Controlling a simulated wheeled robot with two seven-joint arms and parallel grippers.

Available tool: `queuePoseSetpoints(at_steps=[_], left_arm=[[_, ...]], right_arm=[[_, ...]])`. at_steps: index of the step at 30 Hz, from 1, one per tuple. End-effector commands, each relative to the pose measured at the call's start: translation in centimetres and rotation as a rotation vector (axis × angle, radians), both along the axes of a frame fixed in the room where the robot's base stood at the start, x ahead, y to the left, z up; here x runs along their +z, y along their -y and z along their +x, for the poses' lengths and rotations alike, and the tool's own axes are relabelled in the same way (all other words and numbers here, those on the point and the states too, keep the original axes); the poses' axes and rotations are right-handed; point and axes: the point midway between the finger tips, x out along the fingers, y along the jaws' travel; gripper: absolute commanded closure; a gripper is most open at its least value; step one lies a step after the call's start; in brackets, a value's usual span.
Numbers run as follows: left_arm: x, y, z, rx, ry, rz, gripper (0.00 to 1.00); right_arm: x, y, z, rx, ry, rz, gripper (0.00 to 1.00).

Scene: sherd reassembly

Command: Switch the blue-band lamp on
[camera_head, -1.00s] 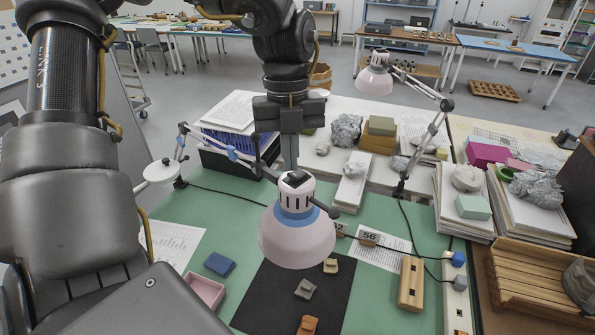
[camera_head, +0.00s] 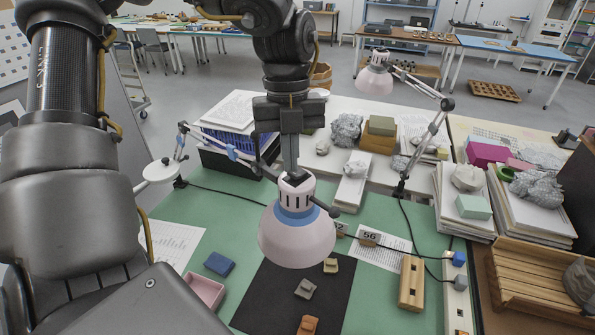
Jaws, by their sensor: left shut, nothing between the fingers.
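The blue-band lamp (camera_head: 297,232) hangs over the dark mat, its pale shade ringed by a blue band. A black switch (camera_head: 295,180) sits on top of its cap. No glow or pool of light shows under the shade. My left gripper (camera_head: 292,172) is shut, pointing straight down, with its tips at the black switch. They look to touch it, but the exact contact is hard to tell. My right gripper is not in view.
A second lamp (camera_head: 375,80) with a pinkish shade stands behind right. Sherds lie on the dark mat (camera_head: 265,290). A power strip (camera_head: 457,305) with a blue plug (camera_head: 459,258), a wooden block (camera_head: 411,283) and a wooden rack (camera_head: 535,275) are at the right.

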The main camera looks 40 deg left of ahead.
Motion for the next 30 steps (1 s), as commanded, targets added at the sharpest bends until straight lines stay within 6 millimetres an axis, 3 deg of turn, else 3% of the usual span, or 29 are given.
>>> queuePoseSetpoints(at_steps=[30], left_arm=[[-1.6, 0.0, 0.0, 0.001, 0.000, 0.002, 1.00]], right_arm=[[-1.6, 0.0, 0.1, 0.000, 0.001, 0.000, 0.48]])
